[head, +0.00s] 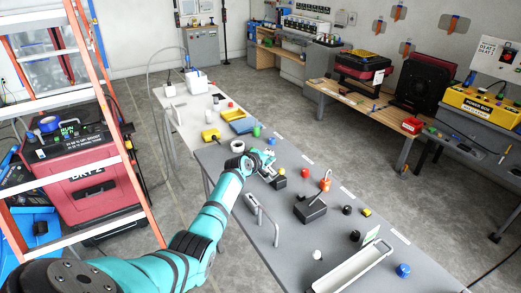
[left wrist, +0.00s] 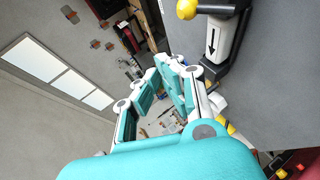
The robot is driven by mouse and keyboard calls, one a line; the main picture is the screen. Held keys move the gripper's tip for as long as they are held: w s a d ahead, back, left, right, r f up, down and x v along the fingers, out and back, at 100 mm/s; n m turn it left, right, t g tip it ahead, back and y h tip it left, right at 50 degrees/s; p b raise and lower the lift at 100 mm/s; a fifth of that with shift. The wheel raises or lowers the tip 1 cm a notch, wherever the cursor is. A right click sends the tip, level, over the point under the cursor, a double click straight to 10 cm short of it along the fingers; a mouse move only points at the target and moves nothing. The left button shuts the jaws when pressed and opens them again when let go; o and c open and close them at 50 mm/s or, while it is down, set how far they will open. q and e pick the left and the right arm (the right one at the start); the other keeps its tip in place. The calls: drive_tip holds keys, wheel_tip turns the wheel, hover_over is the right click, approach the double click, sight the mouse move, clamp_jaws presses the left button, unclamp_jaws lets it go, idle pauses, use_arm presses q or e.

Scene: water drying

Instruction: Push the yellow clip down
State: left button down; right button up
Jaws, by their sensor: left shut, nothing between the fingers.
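In the left wrist view a yellow rounded piece (left wrist: 187,9), which I take for the yellow clip, sticks out from the end of a black device. The device's white panel (left wrist: 219,37) carries a black arrow. My left gripper (head: 269,168) is shut and empty, above the grey table near a small dark base (head: 279,183) with yellow on it. Its teal fingers (left wrist: 163,72) show in the left wrist view, with the device beside them on the right, apart from them in the picture. I cannot tell the height gap. My right gripper is not in view.
An orange ladder (head: 120,125) stands at left.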

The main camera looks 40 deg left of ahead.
use_arm(q)
drive_tip(key=s+d+r, duration=0.2)
drive_tip(key=s+r, duration=0.3)
drive_tip(key=shift+s+r, duration=0.25)
drive_tip(key=shift+r, duration=0.05)
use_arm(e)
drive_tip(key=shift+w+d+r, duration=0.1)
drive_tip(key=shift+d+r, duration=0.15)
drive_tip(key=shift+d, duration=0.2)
use_arm(q)
drive_tip(key=shift+w+d, duration=0.1)
drive_tip(key=shift+d, duration=0.1)
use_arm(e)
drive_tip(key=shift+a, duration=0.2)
use_arm(q)
drive_tip(key=shift+a, duration=0.1)
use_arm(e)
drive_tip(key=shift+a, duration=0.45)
